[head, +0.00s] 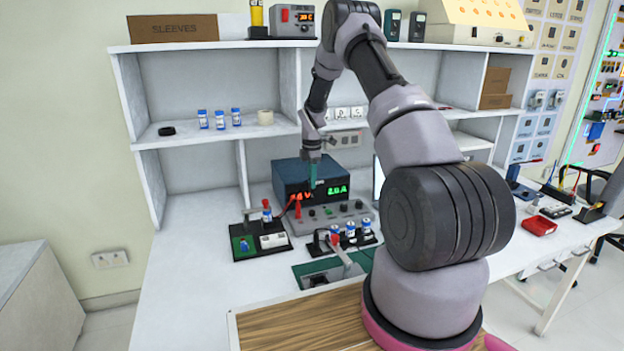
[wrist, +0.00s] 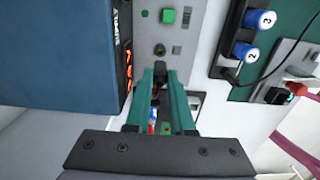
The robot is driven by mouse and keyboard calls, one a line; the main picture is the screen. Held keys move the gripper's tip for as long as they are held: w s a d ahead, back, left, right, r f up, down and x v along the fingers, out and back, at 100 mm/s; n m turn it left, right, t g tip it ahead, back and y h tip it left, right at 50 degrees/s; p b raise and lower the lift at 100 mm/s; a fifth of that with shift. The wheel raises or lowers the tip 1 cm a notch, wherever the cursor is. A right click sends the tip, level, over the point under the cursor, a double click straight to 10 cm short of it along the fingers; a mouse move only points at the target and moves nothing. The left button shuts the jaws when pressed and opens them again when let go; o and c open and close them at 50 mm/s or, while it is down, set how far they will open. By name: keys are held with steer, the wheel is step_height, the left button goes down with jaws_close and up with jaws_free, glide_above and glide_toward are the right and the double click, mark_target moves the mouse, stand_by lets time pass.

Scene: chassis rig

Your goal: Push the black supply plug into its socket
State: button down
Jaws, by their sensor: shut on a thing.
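My gripper (wrist: 160,75) has its two green fingers shut on a small black piece, which looks like the black supply plug (wrist: 159,68). Just beyond the fingertips, a dark round spot (wrist: 160,50) on the grey panel (wrist: 172,34) looks like a socket. The plug is close to it, but I cannot tell whether they touch. In the head view my gripper (head: 313,180) points down in front of the blue power supply (head: 290,178) with lit red and green digits. The plug cannot be made out there. A red plug (head: 297,209) with a red lead stands at the supply's left front.
A black tray (head: 240,252) with a green block lies left of the supply. A black holder with blue-and-white cylinders (head: 350,230) stands in front of it. The shelf (head: 215,133) is behind. The bench's left front (head: 180,300) is clear.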

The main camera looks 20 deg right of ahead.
mark_target(312, 193)
steer(key=shift+f, duration=2.45)
steer(key=shift+f, duration=1.35)
steer(key=c, duration=0.7)
jaws_free()
step_height(312, 193, up, 11)
steer(key=shift+f, duration=0.1)
